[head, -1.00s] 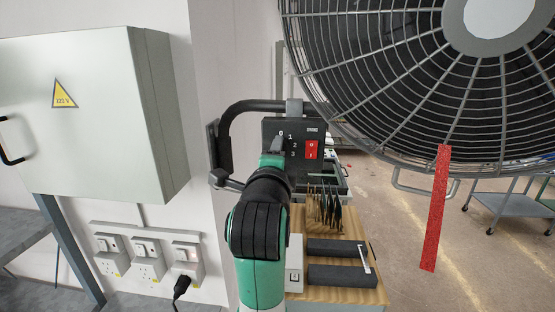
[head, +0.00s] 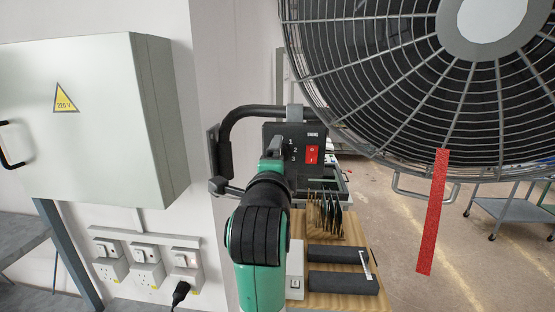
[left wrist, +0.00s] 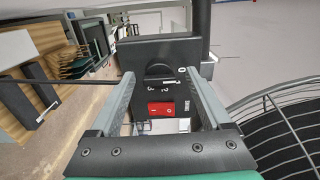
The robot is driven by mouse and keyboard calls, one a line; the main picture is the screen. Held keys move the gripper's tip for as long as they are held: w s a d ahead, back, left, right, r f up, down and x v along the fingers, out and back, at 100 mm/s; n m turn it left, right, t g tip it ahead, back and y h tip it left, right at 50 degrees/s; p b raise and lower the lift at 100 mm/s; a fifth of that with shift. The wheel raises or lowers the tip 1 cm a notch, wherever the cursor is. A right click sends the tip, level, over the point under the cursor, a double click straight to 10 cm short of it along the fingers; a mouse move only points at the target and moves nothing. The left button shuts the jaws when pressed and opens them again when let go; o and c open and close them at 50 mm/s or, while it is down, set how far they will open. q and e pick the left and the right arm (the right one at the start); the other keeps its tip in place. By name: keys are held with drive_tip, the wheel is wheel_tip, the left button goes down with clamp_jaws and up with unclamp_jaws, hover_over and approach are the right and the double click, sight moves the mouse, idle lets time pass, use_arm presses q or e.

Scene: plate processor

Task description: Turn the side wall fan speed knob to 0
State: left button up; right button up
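The black fan control box (head: 313,136) hangs beside the big fan, with the digits 1, 2 and 3 and a red rocker switch (head: 312,154) visible. In the left wrist view, the dark round speed knob (left wrist: 158,70) sits on the box above the red switch (left wrist: 161,109), with digits around it. I cannot tell which digit it points at. My left gripper (left wrist: 160,76) is open, one finger on each side of the knob with gaps between. In the head view my left gripper (head: 273,148) covers the knob and the 0. My right gripper is not in view.
The large caged fan (head: 430,75) fills the upper right, with a red ribbon (head: 434,215) hanging from it. A bent dark pipe (head: 250,110) runs beside the box. A pale cabinet (head: 90,120) and wall sockets (head: 147,272) are at left; a wooden bench (head: 345,236) stands below.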

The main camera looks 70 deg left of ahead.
use_arm(q)
drive_tip(key=b+v, duration=0.2)
drive_tip(key=v, duration=0.9)
drive_tip(key=shift+s+d+b, duration=0.2)
drive_tip(key=shift+d+b, duration=0.05)
drive_tip(key=shift+b, duration=0.15)
drive_tip(key=shift+r, duration=0.15)
